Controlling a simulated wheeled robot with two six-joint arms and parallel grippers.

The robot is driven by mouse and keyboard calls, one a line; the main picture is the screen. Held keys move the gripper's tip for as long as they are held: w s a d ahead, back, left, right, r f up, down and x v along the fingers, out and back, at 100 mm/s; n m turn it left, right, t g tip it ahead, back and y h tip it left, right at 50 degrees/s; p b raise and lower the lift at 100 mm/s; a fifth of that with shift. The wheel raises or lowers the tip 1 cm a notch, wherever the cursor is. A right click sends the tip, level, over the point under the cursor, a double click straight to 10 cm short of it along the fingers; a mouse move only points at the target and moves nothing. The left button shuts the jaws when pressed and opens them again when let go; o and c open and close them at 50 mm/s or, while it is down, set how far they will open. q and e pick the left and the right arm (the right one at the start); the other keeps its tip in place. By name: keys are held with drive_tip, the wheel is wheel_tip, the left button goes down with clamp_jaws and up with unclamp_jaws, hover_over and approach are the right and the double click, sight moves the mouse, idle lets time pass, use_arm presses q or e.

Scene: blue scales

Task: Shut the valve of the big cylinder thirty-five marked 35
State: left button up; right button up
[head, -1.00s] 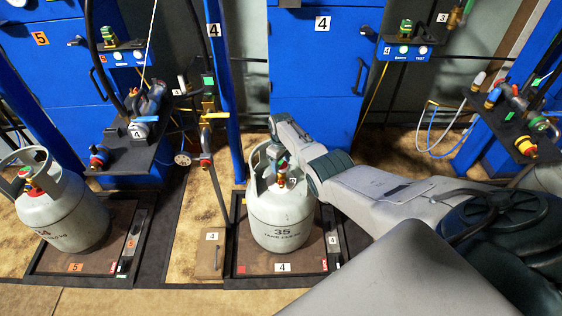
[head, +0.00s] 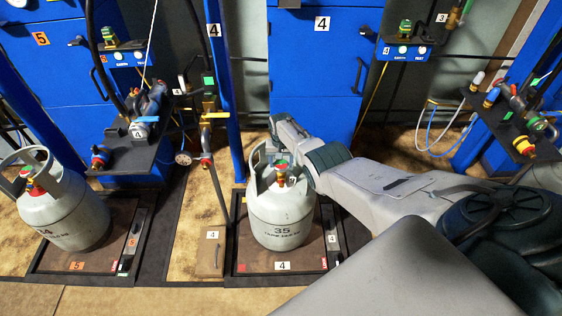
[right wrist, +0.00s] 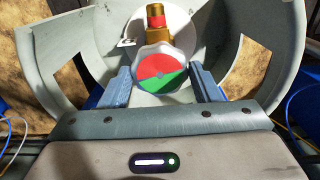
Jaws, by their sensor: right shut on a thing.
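The grey cylinder marked 35 (head: 281,222) stands upright on the scale marked 4 (head: 250,267). Its valve (head: 281,168) sits inside the open collar at the top. In the right wrist view the valve knob (right wrist: 161,72) has a half red, half green face, with a brass fitting (right wrist: 156,22) behind it. My right gripper (right wrist: 163,88) reaches inside the collar, with one blue finger on each side of the knob, shut on it. In the head view the collar and my wrist hide much of the fingers. My left gripper is not in view.
The collar wall (right wrist: 268,50) closely surrounds my right gripper. Another grey cylinder (head: 62,215) stands on the scale marked 5 at the left. A dark shelf with valves (head: 130,155), a vertical pipe (head: 213,170) and blue cabinets (head: 325,80) are nearby.

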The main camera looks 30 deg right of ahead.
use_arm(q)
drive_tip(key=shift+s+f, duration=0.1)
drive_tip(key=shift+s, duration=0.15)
use_arm(e)
drive_tip(key=shift+m, duration=0.6)
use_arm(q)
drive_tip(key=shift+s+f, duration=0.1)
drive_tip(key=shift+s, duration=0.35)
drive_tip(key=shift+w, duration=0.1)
use_arm(e)
drive_tip(key=o, duration=1)
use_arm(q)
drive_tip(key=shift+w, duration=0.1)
use_arm(e)
drive_tip(key=shift+r, duration=0.1)
